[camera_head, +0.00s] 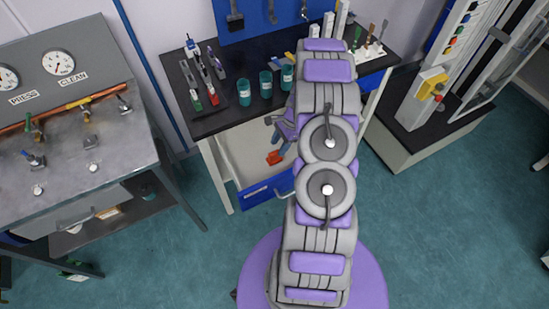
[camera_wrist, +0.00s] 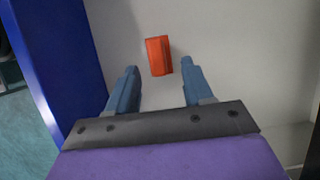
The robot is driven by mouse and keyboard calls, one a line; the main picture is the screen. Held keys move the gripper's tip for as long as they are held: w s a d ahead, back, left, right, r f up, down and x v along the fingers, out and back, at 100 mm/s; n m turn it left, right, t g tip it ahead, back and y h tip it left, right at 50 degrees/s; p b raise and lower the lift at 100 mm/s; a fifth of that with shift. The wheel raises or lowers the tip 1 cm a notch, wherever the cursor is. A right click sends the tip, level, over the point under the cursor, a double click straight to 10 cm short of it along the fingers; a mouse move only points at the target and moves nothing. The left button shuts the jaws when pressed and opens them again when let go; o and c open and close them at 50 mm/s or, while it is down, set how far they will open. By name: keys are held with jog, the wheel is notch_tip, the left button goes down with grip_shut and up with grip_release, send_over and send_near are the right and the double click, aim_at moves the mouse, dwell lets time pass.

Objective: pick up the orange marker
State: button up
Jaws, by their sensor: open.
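An orange block-shaped object, which I take as the orange marker (camera_wrist: 158,56), lies on the pale floor of an open drawer (camera_wrist: 225,35). It also shows in the head view (camera_head: 274,158), small, beside my gripper (camera_head: 285,145). In the wrist view my gripper (camera_wrist: 158,80) is open. Its two blue-grey fingers stand apart, and the orange marker lies just beyond the fingertips, between their lines. Nothing is between the fingers. My arm hides part of the drawer and the bench in the head view.
The drawer's blue front (camera_head: 266,190) stands close beside my gripper; its blue wall (camera_wrist: 60,60) is at left in the wrist view. The dark benchtop (camera_head: 225,115) above holds green cups (camera_head: 266,84) and tools. A grey valve panel (camera_head: 75,150) stands at left.

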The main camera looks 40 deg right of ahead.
aim_at(275, 152)
jog(key=shift+f, duration=0.35)
jog(key=b+x, duration=0.1)
jog(key=x, duration=0.1)
jog(key=a+b+x, duration=0.1)
jog(key=x, duration=0.1)
jog(key=shift+f, duration=0.1)
jog(key=shift+d, duration=0.1)
jog(key=shift+d, duration=0.15)
jog(key=c, duration=0.3)
grip_shut()
